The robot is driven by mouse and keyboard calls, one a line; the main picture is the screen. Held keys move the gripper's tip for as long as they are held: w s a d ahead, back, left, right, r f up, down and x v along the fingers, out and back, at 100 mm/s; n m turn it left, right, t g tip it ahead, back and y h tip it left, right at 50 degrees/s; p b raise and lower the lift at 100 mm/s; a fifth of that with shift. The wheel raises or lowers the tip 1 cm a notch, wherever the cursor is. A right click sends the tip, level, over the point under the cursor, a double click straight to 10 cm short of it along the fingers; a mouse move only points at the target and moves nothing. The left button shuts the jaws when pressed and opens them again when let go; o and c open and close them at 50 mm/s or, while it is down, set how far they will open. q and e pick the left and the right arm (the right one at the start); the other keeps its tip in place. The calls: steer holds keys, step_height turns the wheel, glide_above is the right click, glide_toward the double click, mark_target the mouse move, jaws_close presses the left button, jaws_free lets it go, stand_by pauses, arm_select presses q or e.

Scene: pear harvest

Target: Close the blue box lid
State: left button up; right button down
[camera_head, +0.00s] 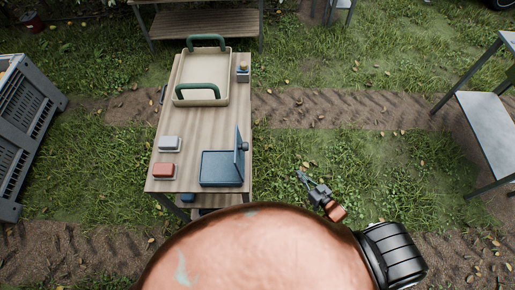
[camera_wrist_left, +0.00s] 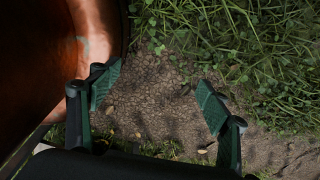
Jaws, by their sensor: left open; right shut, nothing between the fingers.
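The blue box (camera_head: 221,181) sits at the near right corner of the wooden table. Its blue lid (camera_head: 239,158) stands upright along the box's right side, so the box is open at the top. A dark round knob or catch shows on the lid. My right gripper (camera_head: 301,174) is shut and empty, out over the grass to the right of the table and apart from the lid. My left gripper (camera_wrist_left: 157,90) is open and empty above bare soil in the left wrist view. It does not show in the head view.
A beige tray (camera_head: 231,78) with green handles stands at the table's far end, with a small grey holder (camera_head: 243,75) beside it. A grey block (camera_head: 170,144) and a red block (camera_head: 163,171) lie left of the box. Grey crates (camera_head: 38,105) stand left; a metal table (camera_head: 490,128) stands right.

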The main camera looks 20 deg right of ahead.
arm_select(q)
steer(key=shift+o, duration=0.2)
steer(key=shift+f+b, duration=0.4)
steer(key=shift+f, duration=0.3)
arm_select(e)
steer(key=w+a+r+n+t+y, duration=0.1)
steer(key=w+a+r+n+y, duration=0.2)
steer(key=r, duration=0.6)
steer(key=w+a+r+t+y, duration=0.1)
steer(key=a+r+t+y, duration=0.3)
steer(key=r, duration=0.6)
steer(key=s+a+r+n+g+y+b, duration=0.1)
steer(key=s+a+r+n+g+y, duration=0.1)
steer(key=s+r+n+g+y, duration=0.45)
steer(key=s+a+r+n+g+y+b, duration=0.1)
steer(key=s+a+r+n+g+y, duration=0.2)
steer(key=r+g+y, duration=0.6)
arm_select(q)
steer(key=w+p, duration=0.2)
steer(key=w, duration=0.1)
steer(key=shift+w+r, duration=0.15)
steer(key=shift+w, duration=0.1)
arm_select(e)
steer(key=w+a+r+t+h, duration=0.2)
steer(key=w+a+r+t, duration=0.1)
steer(key=a+r, duration=0.4)
steer(key=w+a, duration=0.1)
steer(key=a, duration=0.2)
steer(key=shift+a+r, duration=0.2)
steer(key=shift+a, duration=0.1)
